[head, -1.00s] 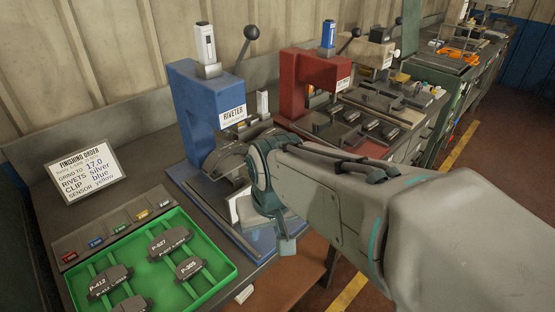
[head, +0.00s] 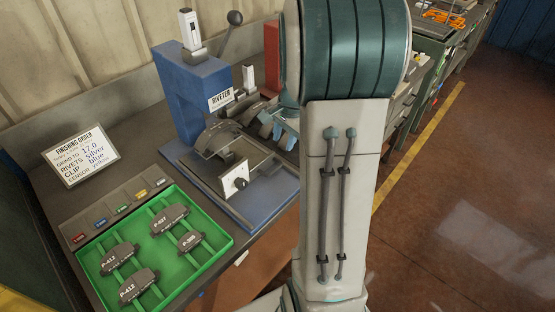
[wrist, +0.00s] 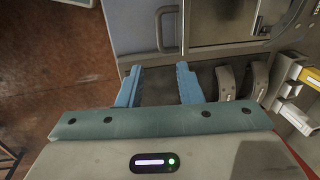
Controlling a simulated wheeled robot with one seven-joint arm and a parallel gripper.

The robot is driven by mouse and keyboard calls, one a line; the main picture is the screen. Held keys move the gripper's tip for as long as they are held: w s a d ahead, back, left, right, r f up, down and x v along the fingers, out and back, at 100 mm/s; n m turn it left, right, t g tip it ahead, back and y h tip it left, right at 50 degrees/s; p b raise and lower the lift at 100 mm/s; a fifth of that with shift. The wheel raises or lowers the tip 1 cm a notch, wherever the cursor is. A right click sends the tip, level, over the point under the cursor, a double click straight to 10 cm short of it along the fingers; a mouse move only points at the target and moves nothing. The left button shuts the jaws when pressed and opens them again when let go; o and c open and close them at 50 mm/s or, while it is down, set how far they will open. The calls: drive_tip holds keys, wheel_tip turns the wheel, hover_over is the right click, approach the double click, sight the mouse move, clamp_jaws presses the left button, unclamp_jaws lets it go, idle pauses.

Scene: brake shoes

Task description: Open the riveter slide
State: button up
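The blue riveter (head: 190,100) stands on the bench in the head view, with its name plate facing out. The slide sits over rails on a blue base plate (head: 262,207). My gripper (head: 286,132) is right of the slide, apart from the knob, and partly hidden by my arm. In the wrist view, my gripper (wrist: 158,86) has its two blue fingers well apart, with nothing between them.
A green tray (head: 222,268) with several labelled brake pads lies left of the riveter. An order card (head: 80,155) stands behind it. A red machine (head: 271,55) is partly hidden by my arm. Loose curved shoes (wrist: 225,82) lie near my fingers. Open floor (head: 450,220) lies right.

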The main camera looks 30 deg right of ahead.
sight(278, 167)
drive_tip(key=f, duration=0.3)
drive_tip(key=w+f, duration=0.1)
drive_tip(key=f, duration=0.7)
drive_tip(key=shift+w+a+p, duration=0.35)
drive_tip(key=shift+w+p, duration=0.05)
clamp_jaws()
